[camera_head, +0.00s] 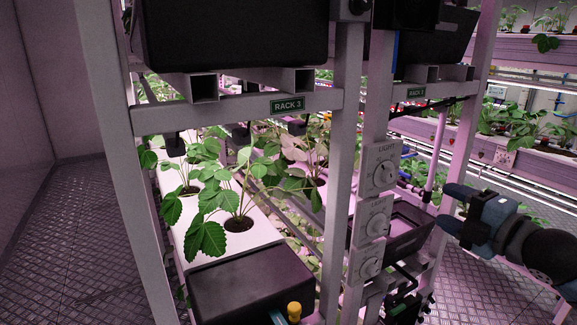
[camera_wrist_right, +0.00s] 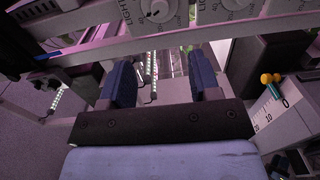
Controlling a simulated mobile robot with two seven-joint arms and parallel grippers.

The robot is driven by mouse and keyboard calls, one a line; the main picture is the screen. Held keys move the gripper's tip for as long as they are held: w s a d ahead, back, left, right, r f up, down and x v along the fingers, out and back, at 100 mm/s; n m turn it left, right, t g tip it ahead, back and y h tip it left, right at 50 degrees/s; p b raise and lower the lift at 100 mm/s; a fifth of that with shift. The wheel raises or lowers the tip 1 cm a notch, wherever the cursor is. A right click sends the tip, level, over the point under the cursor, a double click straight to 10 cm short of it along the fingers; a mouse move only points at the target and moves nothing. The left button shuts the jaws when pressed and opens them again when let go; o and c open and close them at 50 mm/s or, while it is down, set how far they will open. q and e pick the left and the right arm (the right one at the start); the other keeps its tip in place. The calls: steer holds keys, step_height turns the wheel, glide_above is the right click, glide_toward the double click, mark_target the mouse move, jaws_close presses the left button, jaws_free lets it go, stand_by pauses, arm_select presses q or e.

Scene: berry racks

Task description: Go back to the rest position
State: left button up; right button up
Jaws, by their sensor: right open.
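My right gripper (camera_head: 450,209) comes in from the right edge of the head view, in front of the right-hand part of the rack (camera_head: 452,150). Its two blue fingers are apart with nothing between them. In the right wrist view the open right gripper (camera_wrist_right: 163,75) shows a finger on each side, with rack parts and lights beyond the gap. My left gripper is in neither view.
The rack's grey post (camera_head: 341,180) carries a LIGHT dial (camera_head: 383,172) and more dials below it. A white trough (camera_head: 185,225) holds leafy plants. A black box (camera_head: 250,280) stands at the front. Metal floor (camera_head: 65,240) is clear at left.

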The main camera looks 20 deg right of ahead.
steer(key=s+a+f+m+g+h+p, duration=0.15)
steer(key=f+m, duration=0.25)
steer(key=f, duration=0.4)
steer(key=a+f+m+g+p, duration=0.1)
steer(key=f+m+p, duration=0.2)
steer(key=f, duration=0.5)
steer(key=s+a+f+m+g+p, duration=0.15)
steer(key=f+m, duration=0.25)
steer(key=f, duration=0.4)
steer(key=s+a+f+m+g+y+p, duration=0.1)
steer(key=a+f, duration=0.5)
steer(key=a, duration=0.6)
steer(key=s+a+f+m+g+y+p, duration=0.1)
steer(key=s+a+f+m+y+p, duration=0.1)
steer(key=a+f, duration=0.5)
steer(key=s+a+m+p, duration=0.1)
steer(key=s+a+m, duration=0.1)
steer(key=a, duration=0.2)
steer(key=shift+s+a+g, duration=0.35)
steer(key=shift+g, duration=0.05)
steer(key=shift+d, duration=0.1)
